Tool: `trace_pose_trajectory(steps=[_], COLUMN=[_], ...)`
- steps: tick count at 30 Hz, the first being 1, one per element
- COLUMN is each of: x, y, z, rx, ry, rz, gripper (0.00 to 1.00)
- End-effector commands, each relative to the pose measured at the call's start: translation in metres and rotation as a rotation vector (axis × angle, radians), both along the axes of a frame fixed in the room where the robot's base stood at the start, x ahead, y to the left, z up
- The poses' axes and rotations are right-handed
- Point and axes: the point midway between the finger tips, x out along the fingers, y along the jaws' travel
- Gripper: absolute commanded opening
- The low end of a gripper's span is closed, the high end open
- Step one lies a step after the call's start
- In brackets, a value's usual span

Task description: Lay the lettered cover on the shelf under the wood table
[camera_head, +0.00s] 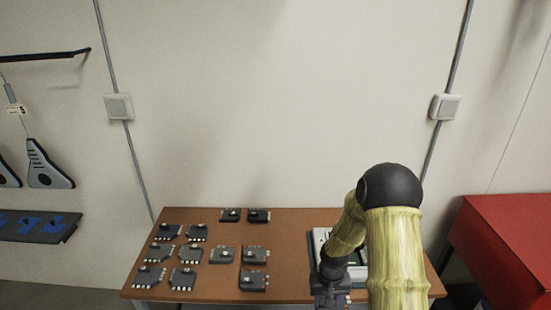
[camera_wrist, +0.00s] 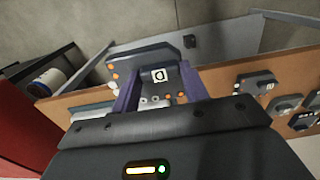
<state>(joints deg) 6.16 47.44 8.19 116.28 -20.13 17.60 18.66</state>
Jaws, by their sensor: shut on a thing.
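A dark grey cover (camera_wrist: 135,62) with orange dots and a white square label bearing a dark letter is in the wrist view. My gripper (camera_wrist: 158,92) is shut on it, with one purple finger on each side. The cover is held just past the edge of the wood table (camera_head: 200,284). In the head view my gripper (camera_head: 331,290) is low at the table's front right, and the held cover is hidden there. The shelf under the table cannot be clearly made out.
Several dark modules (camera_head: 222,255) stand on the table's left and middle. A pale tray-like thing (camera_head: 318,238) is partly behind my arm. A red cabinet (camera_head: 505,240) stands at the right. Dark shelving with a white roll (camera_wrist: 50,82) shows in the wrist view.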

Motion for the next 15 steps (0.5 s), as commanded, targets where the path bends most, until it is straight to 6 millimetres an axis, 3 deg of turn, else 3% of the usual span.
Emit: trace_pose_trajectory(steps=[5,12,15], x=[0.000,-0.003,-0.004], y=[0.000,0.000,0.000], z=[-0.004,-0.046,-0.055], rx=[0.000,0.000,-0.001], ry=[0.001,0.004,0.001], rz=[-0.001,0.000,0.000], gripper=[0.00,0.00,0.00])
